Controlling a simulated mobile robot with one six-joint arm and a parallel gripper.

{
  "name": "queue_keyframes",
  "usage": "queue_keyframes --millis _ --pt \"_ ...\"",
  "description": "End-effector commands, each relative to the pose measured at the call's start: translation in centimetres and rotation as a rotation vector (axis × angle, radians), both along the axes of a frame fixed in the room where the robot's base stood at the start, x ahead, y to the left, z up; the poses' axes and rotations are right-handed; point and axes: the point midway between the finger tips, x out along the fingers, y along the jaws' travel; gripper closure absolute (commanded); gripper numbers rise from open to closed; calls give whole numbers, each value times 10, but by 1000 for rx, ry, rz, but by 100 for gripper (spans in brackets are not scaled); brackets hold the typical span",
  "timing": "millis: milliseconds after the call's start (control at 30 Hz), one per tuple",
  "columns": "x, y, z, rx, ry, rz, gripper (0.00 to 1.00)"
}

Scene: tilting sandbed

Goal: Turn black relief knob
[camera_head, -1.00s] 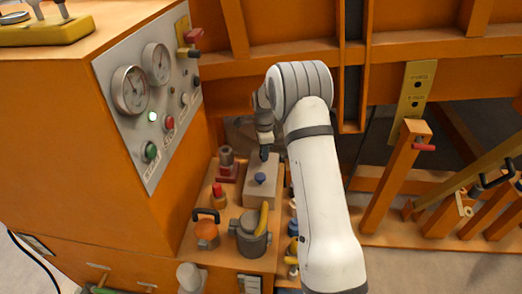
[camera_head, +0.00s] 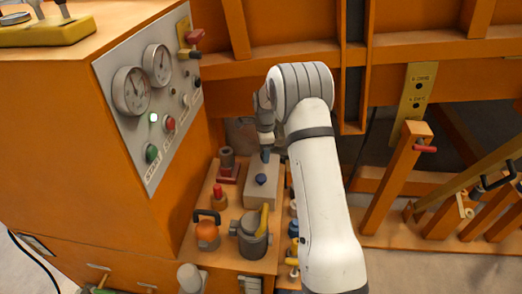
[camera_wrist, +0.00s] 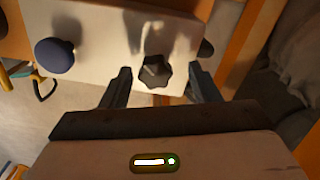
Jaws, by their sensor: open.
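The black relief knob (camera_wrist: 153,73) is a dark, lobed knob on a pale grey box, seen in the wrist view. My gripper (camera_wrist: 160,70) is open, with one finger to each side of the knob and a visible gap on both sides. In the head view my gripper (camera_head: 265,154) points down over the far end of the grey box (camera_head: 254,193). The black knob cannot be made out there, near the gripper.
A round blue knob (camera_wrist: 54,55) sits on the same box, left of the black knob; it also shows in the head view (camera_head: 261,180). A red-based fitting (camera_head: 228,172), a red button (camera_head: 218,195) and a grey pot (camera_head: 250,238) stand close by. An orange gauge cabinet (camera_head: 90,150) rises at left.

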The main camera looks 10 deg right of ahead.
Motion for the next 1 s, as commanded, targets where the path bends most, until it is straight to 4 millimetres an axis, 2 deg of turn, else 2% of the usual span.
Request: queue_keyframes --millis 167,400,600,1000 --pt "1 0 12 0 -1 0 44" --pt "3 0 54 0 -4 0 44" --pt "4 0 75 0 -1 0 44" --pt "3 -1 78 -1 -3 8 44"
